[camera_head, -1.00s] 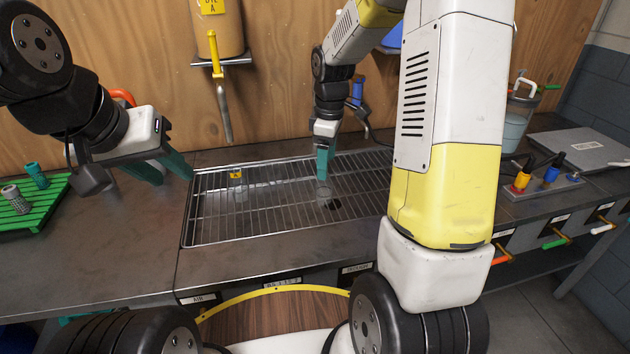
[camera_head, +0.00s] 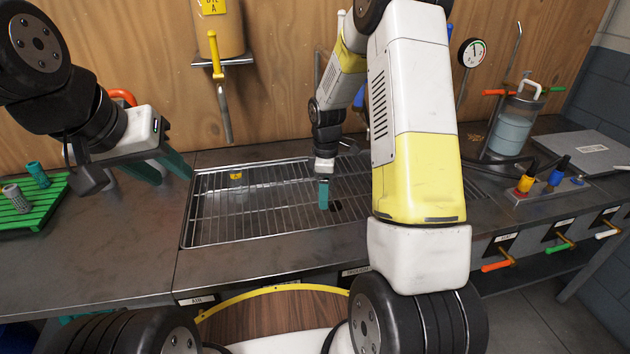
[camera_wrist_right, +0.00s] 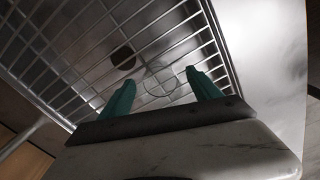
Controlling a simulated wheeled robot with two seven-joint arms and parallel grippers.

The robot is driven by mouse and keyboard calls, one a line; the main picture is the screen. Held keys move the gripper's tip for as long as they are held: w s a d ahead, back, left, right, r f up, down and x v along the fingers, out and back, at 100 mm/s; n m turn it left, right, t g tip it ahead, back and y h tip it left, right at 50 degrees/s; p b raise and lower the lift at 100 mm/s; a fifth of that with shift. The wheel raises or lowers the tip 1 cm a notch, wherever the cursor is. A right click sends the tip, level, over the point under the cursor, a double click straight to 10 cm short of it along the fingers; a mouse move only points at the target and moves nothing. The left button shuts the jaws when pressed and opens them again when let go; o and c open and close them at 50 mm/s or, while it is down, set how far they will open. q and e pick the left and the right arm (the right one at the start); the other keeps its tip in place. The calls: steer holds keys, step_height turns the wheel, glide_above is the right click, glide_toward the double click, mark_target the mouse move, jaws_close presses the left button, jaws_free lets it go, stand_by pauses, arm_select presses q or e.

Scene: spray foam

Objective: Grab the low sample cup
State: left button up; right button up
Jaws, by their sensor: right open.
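A clear, round sample cup (camera_wrist_right: 160,83) shows as a faint outline on the metal grate in the right wrist view, between and just beyond my teal fingertips. My right gripper (camera_wrist_right: 160,78) is open, with a finger on either side of the cup's outline. I cannot tell whether either finger touches it. In the head view my right gripper (camera_head: 323,196) points down over the grate (camera_head: 215,222), and I cannot make the cup out beside it. My left gripper (camera_head: 172,178) hangs open and empty left of the grate.
A dark drain hole (camera_wrist_right: 123,57) lies near the cup. A small yellow tag (camera_head: 236,174) is at the grate's back left. A green rack (camera_head: 40,208) stands at left; a clear canister (camera_head: 512,127) stands at back right. The front bench strip is clear.

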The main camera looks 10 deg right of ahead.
steer(key=c, duration=1.4)
steer(key=shift+r, duration=0.15)
